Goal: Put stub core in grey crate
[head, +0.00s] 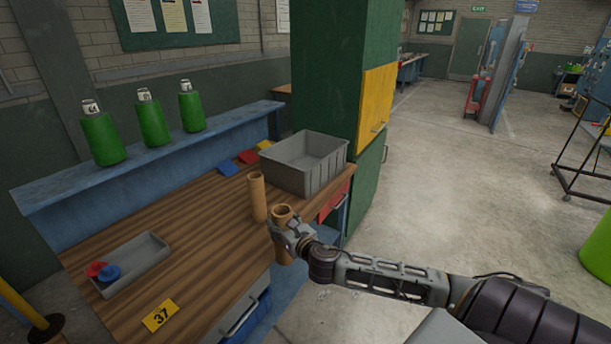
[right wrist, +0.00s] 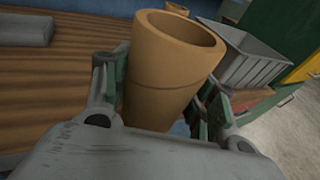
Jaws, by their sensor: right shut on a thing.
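My right gripper (head: 289,234) is shut on a hollow tan core (head: 282,213) at the bench's front edge. The core is roughly upright, with its open top showing. It also shows large in the right wrist view (right wrist: 165,75), between the two fingers, with a seam line around it. A second tan core (head: 257,197) stands upright on the bench just left of it. I cannot tell for sure which is the stub core. The grey crate (head: 287,179) stands behind them at the bench's right end, its visible inside empty. My left gripper is not in view.
A shallow grey tray (head: 152,258) with red and blue pieces lies at the left. Several coloured flat pieces (head: 229,169) lie left of the crate. Green bottles (head: 151,122) stand on the blue shelf. A green cabinet (head: 340,80) rises behind the crate. The bench's middle is clear.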

